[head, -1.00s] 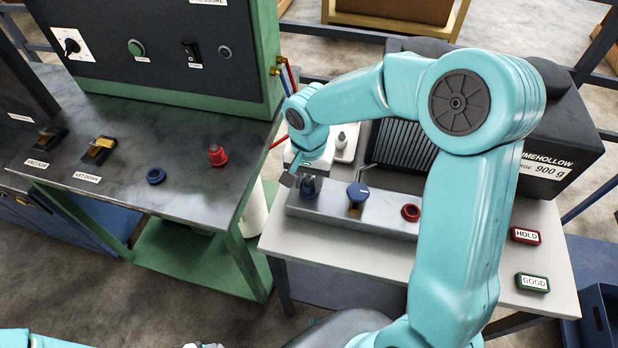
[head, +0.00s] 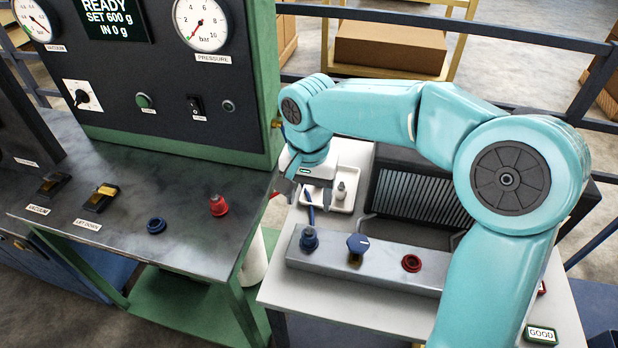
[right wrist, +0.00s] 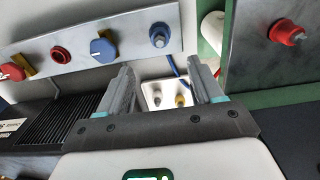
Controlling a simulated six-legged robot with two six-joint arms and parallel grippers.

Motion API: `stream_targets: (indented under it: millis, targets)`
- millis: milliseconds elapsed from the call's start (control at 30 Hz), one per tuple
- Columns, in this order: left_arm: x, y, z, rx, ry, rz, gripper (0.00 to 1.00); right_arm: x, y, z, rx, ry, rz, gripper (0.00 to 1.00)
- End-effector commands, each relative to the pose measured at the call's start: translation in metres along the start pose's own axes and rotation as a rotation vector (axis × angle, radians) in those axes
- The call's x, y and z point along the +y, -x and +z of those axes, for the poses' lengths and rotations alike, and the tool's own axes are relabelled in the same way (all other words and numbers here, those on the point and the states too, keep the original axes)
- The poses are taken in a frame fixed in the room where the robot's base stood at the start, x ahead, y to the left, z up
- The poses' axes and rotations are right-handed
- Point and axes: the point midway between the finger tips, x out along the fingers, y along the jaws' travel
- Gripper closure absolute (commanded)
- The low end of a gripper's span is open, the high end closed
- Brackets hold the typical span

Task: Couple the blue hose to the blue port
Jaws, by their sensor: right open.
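A blue hose coupling (head: 309,238) stands upright at the left end of a metal block on the right table; it also shows in the right wrist view (right wrist: 159,36). A thin blue hose (head: 310,207) shows behind it; where it joins is unclear. An empty-looking blue ring port (head: 157,225) lies on the left bench top. My right gripper (head: 310,188) is open and empty, behind and above the coupling, apart from it. In the right wrist view its fingers (right wrist: 163,75) frame part of a white tray. My left gripper is out of view.
The metal block (head: 385,262) also bears a blue knob (head: 357,244) and a red ring (head: 411,263). A white tray (head: 347,206) with small bottles stands behind. A red coupling (head: 218,205) stands on the left bench. The console (head: 170,120) rises behind that bench.

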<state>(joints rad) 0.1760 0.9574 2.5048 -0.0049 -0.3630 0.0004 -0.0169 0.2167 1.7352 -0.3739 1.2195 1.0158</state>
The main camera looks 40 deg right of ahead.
Motion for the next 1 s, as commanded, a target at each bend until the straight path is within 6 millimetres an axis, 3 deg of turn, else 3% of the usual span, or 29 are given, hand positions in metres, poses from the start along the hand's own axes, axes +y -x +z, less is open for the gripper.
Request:
stream_targets:
  millis: [200,600,633,733,1000]
  targets:
    - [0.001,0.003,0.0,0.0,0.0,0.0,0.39,-0.001,0.035,0.0,0.001,0.0,-0.003,0.34]
    - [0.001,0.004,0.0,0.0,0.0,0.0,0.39,0.0,0.043,0.0,0.0,0.0,-0.001,0.34]
    - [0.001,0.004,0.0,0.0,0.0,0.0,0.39,0.0,0.043,0.0,0.0,0.0,0.0,0.31]
    - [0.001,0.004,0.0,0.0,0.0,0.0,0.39,0.0,0.042,0.0,0.0,0.0,0.0,0.0]
    - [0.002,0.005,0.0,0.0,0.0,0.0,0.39,0.0,0.044,0.0,0.0,0.0,0.0,0.0]
